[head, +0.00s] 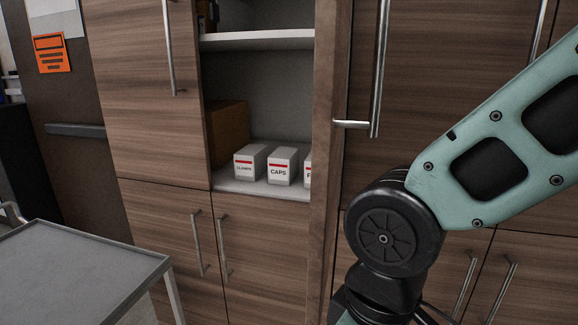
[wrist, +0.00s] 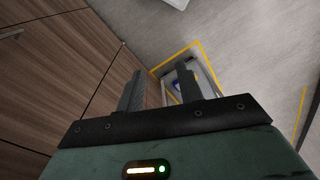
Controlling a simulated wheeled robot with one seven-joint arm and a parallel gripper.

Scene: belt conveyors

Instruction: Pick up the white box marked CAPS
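The white box marked CAPS (head: 280,168) stands upright on the lower open shelf of the wooden cabinet in the head view, with a red stripe above its label. A similar white box with a different label (head: 248,163) stands close on its left. Another white box (head: 308,172) is on its right, mostly hidden by the cabinet's upright. My gripper (wrist: 159,88) shows in the wrist view with its two fingers apart and nothing between them. It points down toward the floor, away from the shelf. The CAPS box is not in the wrist view.
A brown carton (head: 228,132) sits behind the boxes at the shelf's left. An upper shelf (head: 258,41) is above them. Closed cabinet doors with long metal handles surround the opening. A grey metal table (head: 85,270) stands at the lower left. Yellow lines mark the floor (wrist: 235,35).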

